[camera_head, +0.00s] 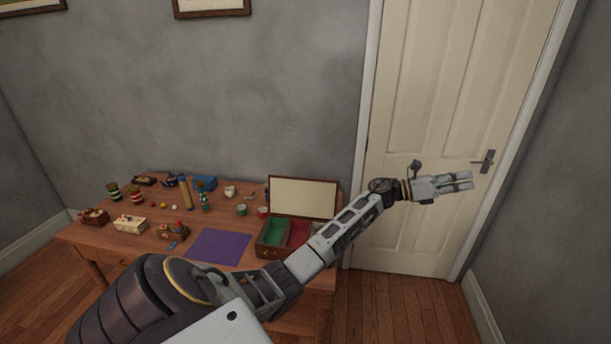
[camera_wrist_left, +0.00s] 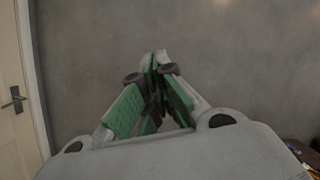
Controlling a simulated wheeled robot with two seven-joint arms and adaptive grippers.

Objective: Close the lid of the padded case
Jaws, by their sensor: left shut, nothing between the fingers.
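The padded case (camera_head: 262,249) stands at the right end of the wooden table. Its lid (camera_head: 303,197) is open, upright at the back, with a cream inner face. Inside are a green compartment and a red compartment. My left arm passes in front of the case's right side and hides part of it. My left gripper (camera_head: 470,181) is well to the right of the case, in front of the door, away from the table. It is shut and empty; in the left wrist view its green-padded fingers (camera_wrist_left: 158,62) meet at the tips. My right gripper is not in view.
A white door (camera_head: 430,240) with a dark handle (camera_head: 486,162) is behind my gripper. Floor right of the table is clear.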

